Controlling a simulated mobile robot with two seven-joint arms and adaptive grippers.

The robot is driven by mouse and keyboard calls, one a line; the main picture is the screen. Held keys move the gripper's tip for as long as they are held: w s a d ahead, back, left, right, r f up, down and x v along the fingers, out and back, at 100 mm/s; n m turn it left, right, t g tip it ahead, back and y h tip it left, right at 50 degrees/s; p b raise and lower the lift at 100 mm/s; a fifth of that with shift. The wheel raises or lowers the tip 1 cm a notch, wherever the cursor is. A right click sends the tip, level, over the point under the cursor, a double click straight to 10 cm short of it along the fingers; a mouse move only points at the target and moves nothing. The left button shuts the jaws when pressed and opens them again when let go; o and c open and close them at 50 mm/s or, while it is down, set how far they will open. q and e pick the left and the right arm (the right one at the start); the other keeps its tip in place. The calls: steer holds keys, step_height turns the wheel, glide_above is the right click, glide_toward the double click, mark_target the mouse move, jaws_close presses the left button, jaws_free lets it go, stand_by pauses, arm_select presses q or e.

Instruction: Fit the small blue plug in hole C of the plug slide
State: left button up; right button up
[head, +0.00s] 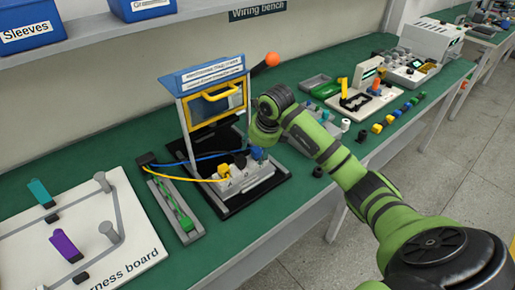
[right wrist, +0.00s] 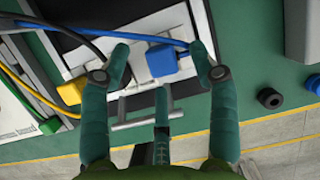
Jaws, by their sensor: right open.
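The small blue plug (right wrist: 163,60), on a blue cable, lies over the pale plug slide (right wrist: 90,58) in the right wrist view. I cannot tell whether it sits in a hole, and no hole letter is readable. In the head view the blue plug (head: 257,153) is at the right side of the slide (head: 238,182). My right gripper (right wrist: 160,66) is open above the slide, with its outer fingers either side of the blue plug and apart from it. In the head view the gripper (head: 262,139) is mostly hidden by its wrist. My left gripper is out of view.
A yellow plug (right wrist: 70,93) is at the slide's left. A grey bar handle (right wrist: 130,122) is on its near side. The tester frame (head: 184,120) rises behind. Small black parts (right wrist: 269,97) lie to the right on the green bench. A harness board (head: 120,252) is at left.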

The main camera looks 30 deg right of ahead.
steer(key=v, duration=1.1)
steer(key=shift+r, duration=0.35)
steer(key=shift+s, duration=0.15)
steer(key=shift+c, duration=0.4)
